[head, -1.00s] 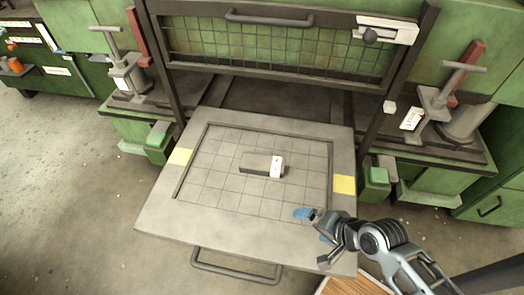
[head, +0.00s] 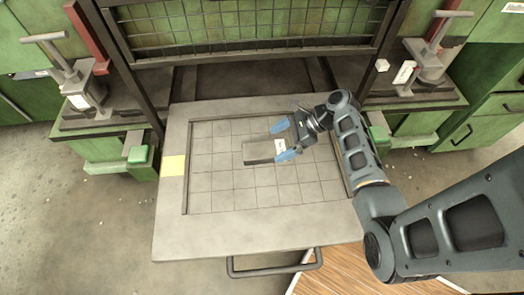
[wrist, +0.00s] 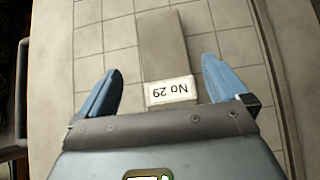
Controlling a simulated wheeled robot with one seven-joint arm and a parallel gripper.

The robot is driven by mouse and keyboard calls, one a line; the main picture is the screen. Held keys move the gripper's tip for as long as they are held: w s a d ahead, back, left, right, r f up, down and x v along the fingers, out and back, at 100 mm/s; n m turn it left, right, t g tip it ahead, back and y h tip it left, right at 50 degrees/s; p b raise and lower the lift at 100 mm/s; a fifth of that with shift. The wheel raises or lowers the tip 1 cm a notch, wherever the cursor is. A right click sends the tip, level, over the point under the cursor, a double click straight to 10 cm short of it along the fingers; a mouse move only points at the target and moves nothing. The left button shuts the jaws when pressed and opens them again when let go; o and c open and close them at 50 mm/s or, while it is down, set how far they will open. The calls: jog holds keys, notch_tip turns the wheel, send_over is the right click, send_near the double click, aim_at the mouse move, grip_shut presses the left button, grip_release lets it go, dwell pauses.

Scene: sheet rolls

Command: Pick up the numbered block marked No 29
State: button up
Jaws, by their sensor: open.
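The numbered block (head: 260,152) is a dark grey bar with a white end label. It lies flat on the gridded plate (head: 220,226). In the wrist view the label (wrist: 171,91) reads No 29, upside down, and the block's grey body (wrist: 168,45) runs away from me. My gripper (head: 283,140) has blue fingertips and is open. In the wrist view my gripper (wrist: 160,88) has one finger on each side of the labelled end, with a gap on both sides. Whether the fingertips are level with the block or above it I cannot tell.
The plate has a raised rim and a yellow patch (head: 173,166) on its left. A dark frame with wire mesh (head: 240,28) stands behind it. A front handle (head: 275,265) sticks out below. Clamps (head: 72,78) stand on both sides. The grid around the block is clear.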

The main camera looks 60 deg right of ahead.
aim_at(266, 149)
jog(key=x, duration=0.6)
jog(key=shift+w+d+f+b, duration=0.15)
jog(key=shift+d+f+b, duration=0.05)
jog(key=shift+f+b, duration=0.15)
jog(key=shift+c, duration=0.4)
jog(key=c, duration=1.2)
jog(key=shift+c, duration=0.3)
jog(key=shift+r, duration=0.15)
